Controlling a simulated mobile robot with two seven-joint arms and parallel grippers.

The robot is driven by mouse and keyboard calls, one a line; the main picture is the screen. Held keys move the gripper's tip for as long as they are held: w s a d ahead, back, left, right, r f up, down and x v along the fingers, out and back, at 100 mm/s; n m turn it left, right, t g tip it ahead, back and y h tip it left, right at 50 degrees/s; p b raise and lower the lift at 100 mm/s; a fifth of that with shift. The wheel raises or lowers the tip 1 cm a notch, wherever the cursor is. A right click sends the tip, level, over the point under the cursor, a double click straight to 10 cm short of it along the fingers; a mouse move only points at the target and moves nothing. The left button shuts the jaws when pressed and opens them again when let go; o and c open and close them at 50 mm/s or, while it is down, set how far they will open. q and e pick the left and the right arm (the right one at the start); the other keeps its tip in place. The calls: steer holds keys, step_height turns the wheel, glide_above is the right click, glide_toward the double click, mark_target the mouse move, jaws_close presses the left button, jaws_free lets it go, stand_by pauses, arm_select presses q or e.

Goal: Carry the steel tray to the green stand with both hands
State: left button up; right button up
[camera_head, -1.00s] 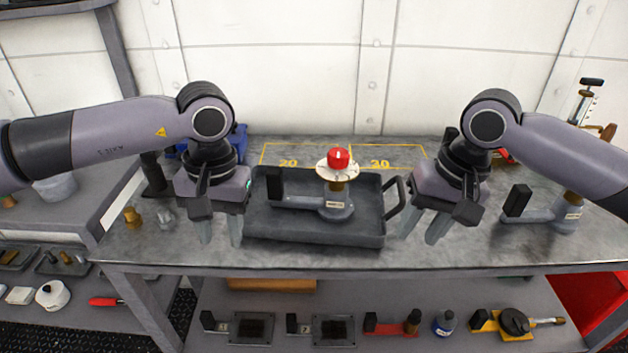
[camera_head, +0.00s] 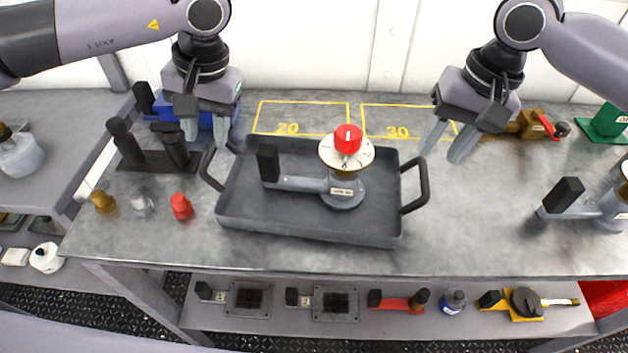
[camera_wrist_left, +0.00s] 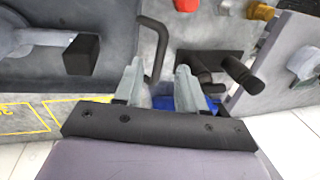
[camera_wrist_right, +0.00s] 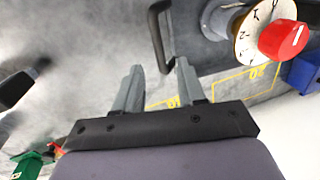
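The grey steel tray (camera_head: 290,228) lies on the workbench in the head view, with a dark upright handle at each end. It holds a device with a black block, a dial and a red knob (camera_head: 348,138). My left gripper (camera_head: 205,132) is open and empty above the left handle (camera_head: 211,168); in the left wrist view this handle (camera_wrist_left: 160,45) shows just beyond the fingertips. My right gripper (camera_head: 447,148) is open and empty, above and right of the right handle (camera_head: 423,185), which also shows in the right wrist view (camera_wrist_right: 153,30). A green object (camera_head: 607,122) stands far right; whether it is the stand is unclear.
Dark posts on a base (camera_head: 157,158) and a blue object (camera_head: 210,118) stand left of the tray, with small brass, clear and red pieces (camera_head: 181,207) in front. A brass valve (camera_head: 525,124) and a lever device (camera_head: 585,208) stand right. Bench between tray and device is clear.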

mark_target(208, 156)
arm_select(q)
steer(key=x, duration=0.7)
steer(key=shift+f, duration=0.15)
arm_select(e)
steer(key=f, duration=0.2)
steer(key=a+f, duration=0.1)
steer(key=f, duration=0.4)
steer(key=shift+w+a, duration=0.1)
steer(key=shift+a, duration=0.05)
arm_select(q)
jaws_close()
arm_select(e)
jaws_close()
